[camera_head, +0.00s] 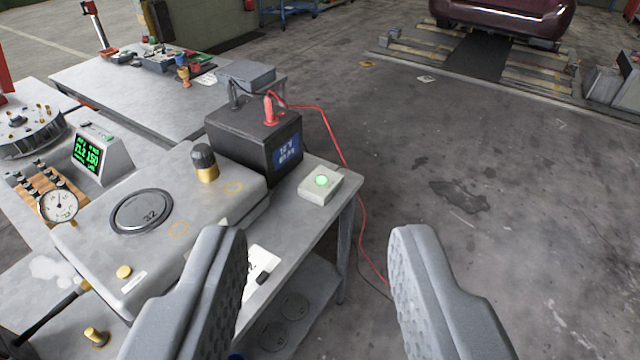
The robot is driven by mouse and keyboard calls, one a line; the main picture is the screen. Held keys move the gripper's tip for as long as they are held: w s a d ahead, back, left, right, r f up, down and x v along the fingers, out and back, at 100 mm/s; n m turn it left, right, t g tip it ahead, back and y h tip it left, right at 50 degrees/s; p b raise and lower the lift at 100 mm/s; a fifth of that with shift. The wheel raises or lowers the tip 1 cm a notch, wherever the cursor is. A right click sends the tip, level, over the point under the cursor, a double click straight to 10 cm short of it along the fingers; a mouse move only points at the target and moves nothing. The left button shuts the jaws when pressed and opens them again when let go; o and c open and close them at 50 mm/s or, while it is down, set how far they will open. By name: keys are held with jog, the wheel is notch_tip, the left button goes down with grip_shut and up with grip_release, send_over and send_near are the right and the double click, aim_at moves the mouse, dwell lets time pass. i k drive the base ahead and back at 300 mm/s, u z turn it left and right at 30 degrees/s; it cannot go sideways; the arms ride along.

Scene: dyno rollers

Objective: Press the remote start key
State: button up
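My gripper (318,240) is open and empty, its two grey fingers wide apart at the bottom of the view. A small pale box (318,190) with a lit green round button (322,181) sits on the right corner of the grey bench (312,222), ahead of the gap between the fingers. A white card (262,262) with a small dark object lies on the bench just right of the left finger, which hides part of it. I cannot tell from the look alone which of these is the remote start key. Neither finger touches them.
A red cable (342,150) runs down the bench's right side. A grey housing (100,235) with a black-topped brass knob is at left. Open floor (470,180) lies right.

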aim_at(321, 179)
jog(key=z, duration=0.35)
jog(key=i, duration=1.2)
jog(key=u, duration=0.45)
